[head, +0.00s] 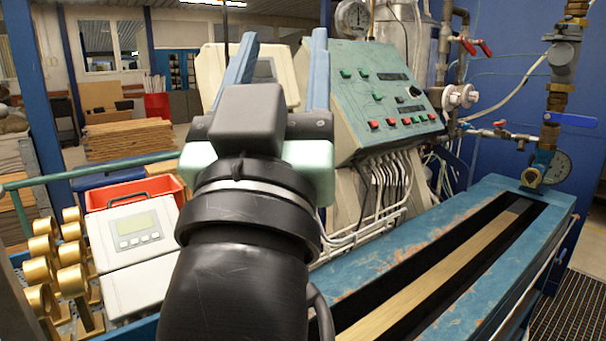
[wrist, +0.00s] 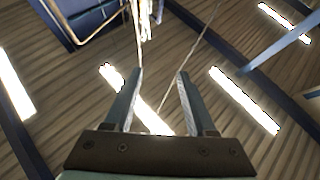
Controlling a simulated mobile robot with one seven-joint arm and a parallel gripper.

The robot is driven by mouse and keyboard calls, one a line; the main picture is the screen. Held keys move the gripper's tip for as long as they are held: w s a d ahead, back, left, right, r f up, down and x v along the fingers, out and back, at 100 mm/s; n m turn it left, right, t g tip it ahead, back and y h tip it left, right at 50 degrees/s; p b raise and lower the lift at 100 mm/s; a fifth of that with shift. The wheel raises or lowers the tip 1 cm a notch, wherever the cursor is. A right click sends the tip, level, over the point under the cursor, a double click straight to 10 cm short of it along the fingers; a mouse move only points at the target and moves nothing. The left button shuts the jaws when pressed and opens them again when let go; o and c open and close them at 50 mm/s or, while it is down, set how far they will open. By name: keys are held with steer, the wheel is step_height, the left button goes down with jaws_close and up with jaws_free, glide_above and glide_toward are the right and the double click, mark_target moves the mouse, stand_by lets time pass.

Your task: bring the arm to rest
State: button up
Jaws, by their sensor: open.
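My gripper (head: 284,62) is raised in front of the head camera, its two blue fingers pointing up and spread apart. In the wrist view my gripper (wrist: 158,75) is open, with nothing between its fingers. Behind the fingers the wrist view shows the ceiling with bright lamps. My dark wrist hides part of the bench and the lower left of the control console in the head view.
A control console (head: 352,105) with red and green buttons stands behind my gripper. A blue bench (head: 470,235) with a long slot runs along the right. A white meter box (head: 130,235), a red crate (head: 160,188) and several brass fittings (head: 42,270) are at left.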

steer(key=s+d+r+t+y+p, duration=0.2)
steer(key=s+r, duration=0.2)
steer(key=s, duration=0.3)
step_height(320, 180, up, 13)
steer(key=p, duration=1.2)
steer(key=shift+w+a+p, duration=0.2)
steer(key=shift+a+p, duration=0.05)
steer(key=shift+p, duration=0.05)
steer(key=shift+f, duration=0.15)
